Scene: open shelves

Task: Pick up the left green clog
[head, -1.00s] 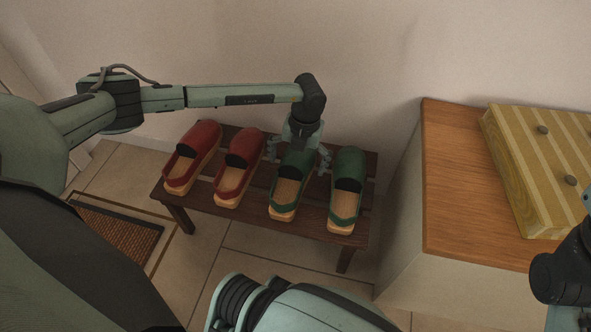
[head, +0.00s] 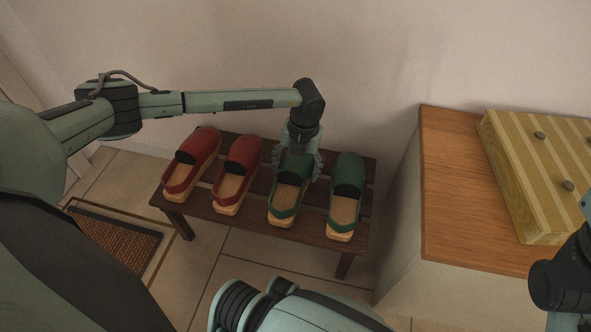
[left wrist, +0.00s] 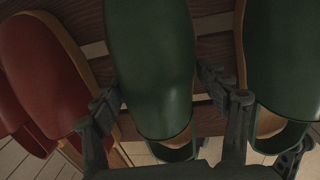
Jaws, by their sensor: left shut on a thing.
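The left green clog (head: 285,201) stands on the dark wooden bench, third from the left, with its green toe towards the wall. In the left wrist view its green toe (left wrist: 152,62) lies between my left gripper's fingers. My left gripper (head: 299,164) is shut on this clog from above, around its toe part, and hides some of it. The right green clog (head: 345,199) stands just to the right and also shows in the left wrist view (left wrist: 285,55). My right gripper is not clearly in view; only a dark part of that arm shows at the right edge.
Two red clogs, the left one (head: 192,160) and the right one (head: 238,170), stand to the left on the bench (head: 309,225). A wooden-topped cabinet (head: 460,210) with a striped board (head: 535,180) stands at the right. A brown mat (head: 118,240) lies on the floor.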

